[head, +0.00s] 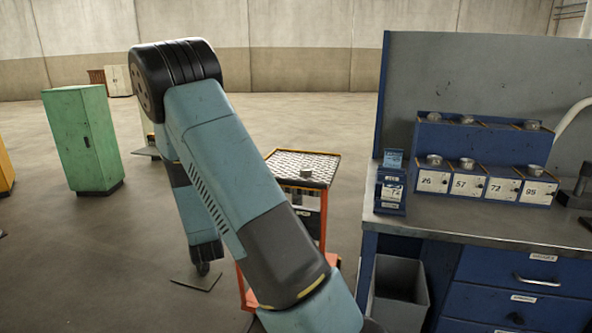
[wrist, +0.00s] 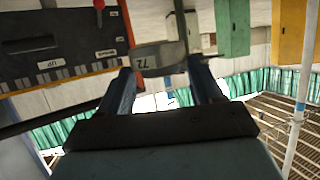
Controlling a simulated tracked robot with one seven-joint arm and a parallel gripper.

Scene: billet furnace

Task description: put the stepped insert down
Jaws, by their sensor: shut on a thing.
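In the wrist view my gripper (wrist: 161,76) is shut on the stepped insert (wrist: 160,57), a grey metal piece marked 72. It sits between the two dark fingertips and is clear of anything below it that I can see. In the head view my arm hangs down left of the orange cart, and the gripper end (head: 203,268) is small and dark there. The insert cannot be made out in that view.
An orange cart (head: 325,218) with a textured top carries one small metal piece (head: 306,173). The blue rack (head: 480,150) on the workbench (head: 480,228) holds several metal pieces; the spot above label 72 looks empty. A control panel (wrist: 60,50) shows in the wrist view.

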